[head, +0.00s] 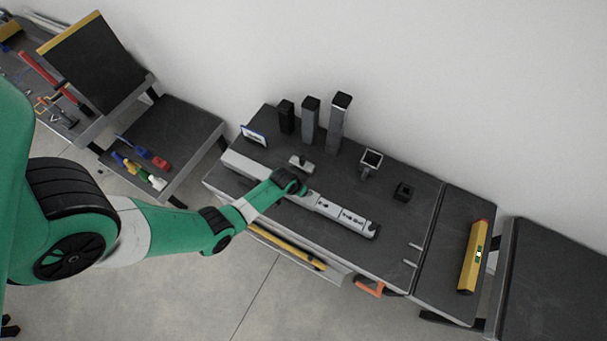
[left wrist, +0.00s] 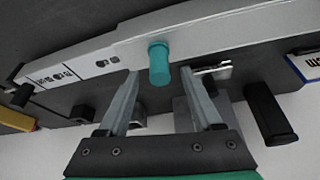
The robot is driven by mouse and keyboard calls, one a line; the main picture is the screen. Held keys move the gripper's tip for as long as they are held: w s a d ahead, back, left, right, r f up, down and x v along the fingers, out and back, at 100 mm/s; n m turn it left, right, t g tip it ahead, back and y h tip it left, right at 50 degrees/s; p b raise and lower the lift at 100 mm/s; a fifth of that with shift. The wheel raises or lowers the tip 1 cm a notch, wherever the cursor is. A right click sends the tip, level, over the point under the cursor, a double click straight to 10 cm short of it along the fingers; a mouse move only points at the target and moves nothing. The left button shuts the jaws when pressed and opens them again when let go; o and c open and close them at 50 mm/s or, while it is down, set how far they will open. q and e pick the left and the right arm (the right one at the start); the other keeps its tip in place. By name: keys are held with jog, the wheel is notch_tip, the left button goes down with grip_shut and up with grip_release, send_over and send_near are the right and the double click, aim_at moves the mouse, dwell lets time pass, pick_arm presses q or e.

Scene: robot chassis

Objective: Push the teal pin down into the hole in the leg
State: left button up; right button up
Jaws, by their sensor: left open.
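The leg (head: 340,211) is a long light-grey bar lying across the dark workbench. It also runs across the top of the left wrist view (left wrist: 215,32). The teal pin (left wrist: 158,65) is a short cylinder that stands out from the leg's face. I cannot tell how deep it sits. My left gripper (left wrist: 160,76) is open, its two fingers spread to either side of the pin's line, with no visible contact. In the head view my green arm and wrist cover the middle of the leg, and the pin and fingertips are hidden. My right gripper is not in view.
Several dark upright posts (head: 310,118) stand at the back of the bench (head: 400,246). A small T-shaped piece (head: 301,163) lies close behind the leg. A square bracket (head: 371,160) and a black block (head: 403,191) stand to the right. A yellow level (head: 474,258) lies farther right.

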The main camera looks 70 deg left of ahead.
pick_arm(q)
jog(key=p+v, duration=0.8)
jog(key=v, duration=0.2)
jog(key=shift+r+p, duration=0.2)
jog(key=shift+p, duration=0.1)
